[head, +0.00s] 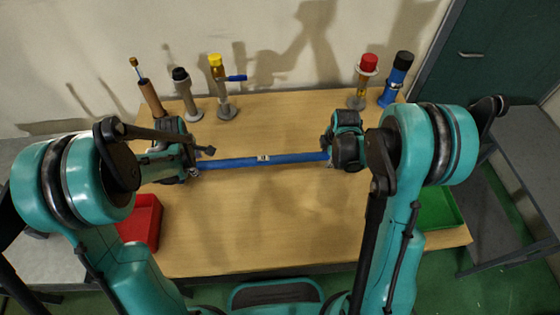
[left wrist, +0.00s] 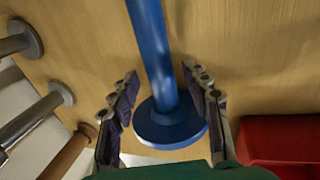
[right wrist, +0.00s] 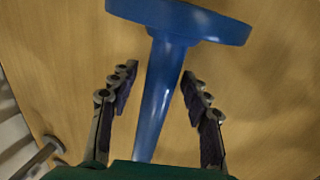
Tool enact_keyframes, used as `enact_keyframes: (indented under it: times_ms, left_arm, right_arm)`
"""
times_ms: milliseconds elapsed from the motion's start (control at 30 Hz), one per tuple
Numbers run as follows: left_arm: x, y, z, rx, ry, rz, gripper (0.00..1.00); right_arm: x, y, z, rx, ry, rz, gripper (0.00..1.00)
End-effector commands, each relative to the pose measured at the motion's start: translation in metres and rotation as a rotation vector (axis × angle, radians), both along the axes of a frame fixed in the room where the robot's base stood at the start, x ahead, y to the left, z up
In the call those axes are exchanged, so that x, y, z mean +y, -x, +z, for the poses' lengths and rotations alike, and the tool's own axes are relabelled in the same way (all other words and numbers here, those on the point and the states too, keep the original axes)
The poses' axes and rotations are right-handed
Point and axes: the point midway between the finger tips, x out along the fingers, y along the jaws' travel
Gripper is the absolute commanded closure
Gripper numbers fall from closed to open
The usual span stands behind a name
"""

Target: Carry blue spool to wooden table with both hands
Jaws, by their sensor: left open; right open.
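The blue spool (head: 240,161) lies roughly level across the middle of the wooden table (head: 260,235), a long thin rod with a pale label in its middle. My left gripper (head: 200,160) is open at its left end. In the left wrist view the fingers stand on either side of the spool (left wrist: 154,50), near its round flange, with gaps. My right gripper (head: 330,150) is open at the right end. In the right wrist view its fingers flank the tapered part of the spool (right wrist: 157,95), with a flange beyond them. I cannot tell whether the spool touches the table.
Along the back edge stand several fittings, including a yellow-topped one (head: 217,75), a red-topped one (head: 366,75) and a blue one with a black top (head: 395,82). A red bin (head: 145,222) is at left, a green tray (head: 438,208) at right. The front middle is clear.

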Motion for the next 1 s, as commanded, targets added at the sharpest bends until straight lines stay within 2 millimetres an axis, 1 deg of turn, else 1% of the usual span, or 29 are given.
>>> enact_keyframes:
  times_ms: [33,200,300,400,567,667,767,1000]
  left_arm:
    - [0.000,0.003,0.011,0.000,0.000,0.000,0.53]
    - [0.000,0.013,0.047,0.000,0.000,0.000,0.53]
    - [0.000,0.017,0.066,0.000,0.000,0.000,0.53]
    - [0.000,0.020,0.080,0.000,0.000,0.000,0.53]
    - [0.000,0.023,0.091,0.000,0.000,0.000,0.53]
    - [0.000,0.023,0.093,0.000,0.000,0.000,0.53]
    - [0.000,0.023,0.093,0.000,0.000,0.000,0.53]
    - [0.000,0.023,0.093,0.000,0.000,0.000,0.53]
  right_arm:
    - [0.000,0.000,0.000,0.000,0.000,0.000,0.52]
    - [0.000,0.000,0.000,0.000,0.000,0.000,0.52]
    - [0.000,0.000,0.000,0.000,0.000,0.000,0.52]
    - [0.000,0.000,0.000,0.000,0.000,0.000,0.52]
    - [0.000,0.000,0.001,0.000,0.000,0.000,0.52]
    - [0.000,0.002,0.008,0.000,0.000,0.000,0.52]
    - [0.000,0.006,0.023,0.000,0.000,0.000,0.52]
    - [0.000,0.019,0.073,0.000,0.000,0.000,0.52]
